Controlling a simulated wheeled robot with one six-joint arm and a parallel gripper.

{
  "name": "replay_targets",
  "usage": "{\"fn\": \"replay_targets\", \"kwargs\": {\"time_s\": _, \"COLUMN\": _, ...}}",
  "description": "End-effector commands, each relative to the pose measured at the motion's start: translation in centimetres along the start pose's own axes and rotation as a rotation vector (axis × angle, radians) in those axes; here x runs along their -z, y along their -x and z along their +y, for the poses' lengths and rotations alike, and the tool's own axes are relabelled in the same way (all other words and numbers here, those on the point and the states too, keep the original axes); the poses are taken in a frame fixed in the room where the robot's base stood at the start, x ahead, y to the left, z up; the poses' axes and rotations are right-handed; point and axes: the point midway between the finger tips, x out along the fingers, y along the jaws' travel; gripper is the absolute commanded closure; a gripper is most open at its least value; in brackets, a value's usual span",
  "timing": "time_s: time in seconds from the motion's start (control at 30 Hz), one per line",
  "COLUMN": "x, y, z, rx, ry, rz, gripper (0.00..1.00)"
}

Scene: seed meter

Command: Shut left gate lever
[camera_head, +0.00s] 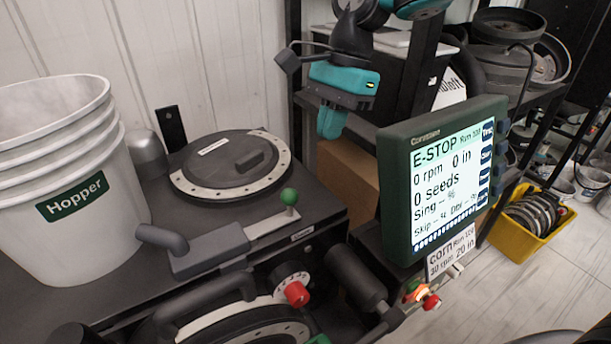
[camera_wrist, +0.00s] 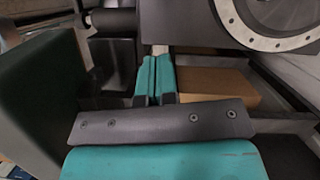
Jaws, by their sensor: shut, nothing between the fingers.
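A lever with a green ball knob (camera_head: 289,197) stands upright on a small light plate at the front right of the dark bench top. A grey block (camera_head: 208,258) with a rounded grey handle (camera_head: 162,238) lies to its left. No label shows which is the left gate lever. My gripper (camera_head: 331,123) is teal, shut and empty, above and behind the green knob, to the right of the round lidded unit. It touches neither lever. In the wrist view my gripper's fingers (camera_wrist: 157,75) lie side by side; neither lever can be made out there.
A white hopper bucket (camera_head: 58,240) stands at left. A round dark lid (camera_head: 228,160) with a pale rim lies on the bench. A monitor (camera_head: 440,180) reading E-STOP stands close at right. A cardboard box (camera_head: 345,180) is below my gripper. A red knob (camera_head: 297,293) is in front.

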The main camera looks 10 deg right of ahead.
Motion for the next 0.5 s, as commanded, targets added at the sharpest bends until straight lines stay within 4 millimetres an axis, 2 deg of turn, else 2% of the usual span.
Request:
{"fn": "replay_targets", "kwargs": {"time_s": 0.03, "x": 0.0, "y": -1.3, "z": 0.1, "rx": -0.006, "ry": -0.001, "rz": 0.0, "gripper": 1.0}}
{"fn": "replay_targets", "kwargs": {"time_s": 0.27, "x": 0.0, "y": -5.9, "z": 0.2, "rx": -0.006, "ry": -0.001, "rz": 0.0, "gripper": 1.0}}
{"fn": "replay_targets", "kwargs": {"time_s": 0.5, "x": -2.7, "y": -7.3, "z": 0.1, "rx": -0.001, "ry": -0.001, "rz": 0.002, "gripper": 1.0}}
